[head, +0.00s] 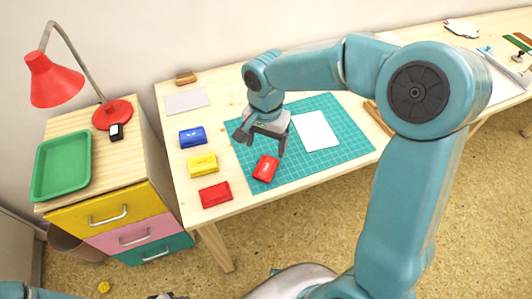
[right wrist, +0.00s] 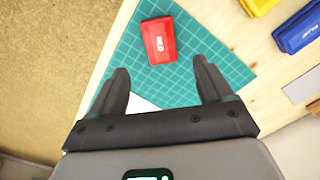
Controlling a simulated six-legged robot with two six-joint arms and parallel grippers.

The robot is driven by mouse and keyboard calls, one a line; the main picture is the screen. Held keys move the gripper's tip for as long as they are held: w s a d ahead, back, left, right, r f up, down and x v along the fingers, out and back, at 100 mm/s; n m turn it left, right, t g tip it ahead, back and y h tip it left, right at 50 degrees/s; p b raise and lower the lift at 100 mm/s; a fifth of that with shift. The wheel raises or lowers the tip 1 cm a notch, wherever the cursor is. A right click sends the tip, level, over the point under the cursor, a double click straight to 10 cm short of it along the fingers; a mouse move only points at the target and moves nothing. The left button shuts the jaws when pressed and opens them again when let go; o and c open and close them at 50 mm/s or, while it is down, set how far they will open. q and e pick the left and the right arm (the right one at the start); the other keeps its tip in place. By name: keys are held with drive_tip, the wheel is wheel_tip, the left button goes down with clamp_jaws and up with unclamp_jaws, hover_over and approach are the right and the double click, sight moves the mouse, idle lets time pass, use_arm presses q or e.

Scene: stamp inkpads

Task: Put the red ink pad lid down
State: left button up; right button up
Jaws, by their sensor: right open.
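The red ink pad lid (head: 265,168), a small red box shape, lies on the green cutting mat (head: 340,127) near its front left edge. In the right wrist view the lid (right wrist: 158,41) shows a white "RED" label, ahead of the fingertips and apart from them. My right gripper (head: 262,137) is open and empty, above the mat behind the lid. In the right wrist view its two fingers (right wrist: 163,80) are spread with nothing between them. A red ink pad (head: 214,195) sits on the wooden table at the front left, off the mat. My left gripper is not clearly visible.
A yellow pad (head: 202,163) and a blue pad (head: 193,136) stand in line behind the red pad. A white paper sheet (head: 317,131) lies on the mat. A grey plate (head: 187,101) and a wooden block (head: 186,77) are further back. The mat around the lid is clear.

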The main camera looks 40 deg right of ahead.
wheel_tip(320, 180, up, 3)
idle(0.7)
